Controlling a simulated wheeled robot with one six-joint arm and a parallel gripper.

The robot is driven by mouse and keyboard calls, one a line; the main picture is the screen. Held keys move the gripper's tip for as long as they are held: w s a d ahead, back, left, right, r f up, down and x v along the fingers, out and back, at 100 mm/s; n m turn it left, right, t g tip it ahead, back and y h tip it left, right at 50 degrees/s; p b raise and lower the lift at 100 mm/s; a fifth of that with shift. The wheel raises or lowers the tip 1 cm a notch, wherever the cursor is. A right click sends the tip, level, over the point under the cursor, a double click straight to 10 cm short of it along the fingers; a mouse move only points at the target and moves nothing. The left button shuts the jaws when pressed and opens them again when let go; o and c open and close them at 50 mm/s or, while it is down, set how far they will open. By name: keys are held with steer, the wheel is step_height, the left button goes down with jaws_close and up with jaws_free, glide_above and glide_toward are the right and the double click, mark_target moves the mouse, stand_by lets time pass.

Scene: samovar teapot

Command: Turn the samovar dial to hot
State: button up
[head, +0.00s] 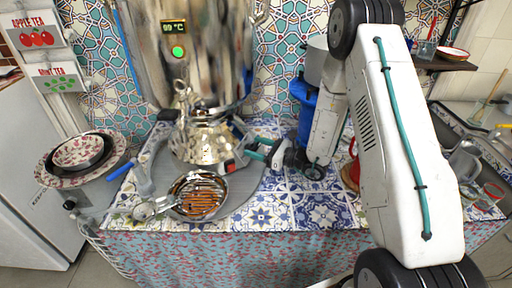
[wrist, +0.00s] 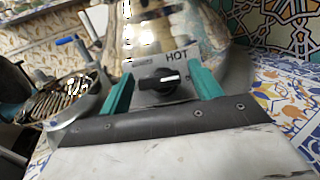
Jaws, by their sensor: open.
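The dial (wrist: 158,81) is a black knob on a grey plate in the wrist view, its grip bar lying roughly level. A HOT label (wrist: 177,55) is above it to the right; a smaller label to the left is unreadable. My gripper (wrist: 158,88) is open, with one teal finger on each side of the knob; I cannot tell whether they touch it. In the head view my gripper (head: 248,158) is at the right side of the shiny metal teapot (head: 200,143), and the dial is not clear. The tall samovar (head: 215,55) stands behind, blurred by reflections.
A display (head: 174,27) reads about 99 °C above a green light (head: 178,52). A pan of brown sticks (head: 203,195) and a strainer (head: 146,209) sit at the front. A patterned bowl (head: 78,151) is at left, a blue container (head: 304,112) at right.

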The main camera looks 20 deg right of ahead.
steer(key=shift+w+a, duration=0.3)
steer(key=c, duration=1)
steer(key=shift+n+g, duration=0.3)
steer(key=shift+n, duration=0.1)
steer(key=n+g+y, duration=0.1)
steer(key=n+g, duration=0.1)
steer(key=n, duration=0.1)
steer(key=n+g+y, duration=0.1)
steer(key=n+g, duration=0.1)
steer(key=n, duration=0.2)
steer(key=shift+n, duration=0.3)
steer(key=n+g, duration=0.5)
steer(key=n, duration=0.1)
steer(key=shift+s+n, duration=0.1)
steer(key=shift+n, duration=0.3)
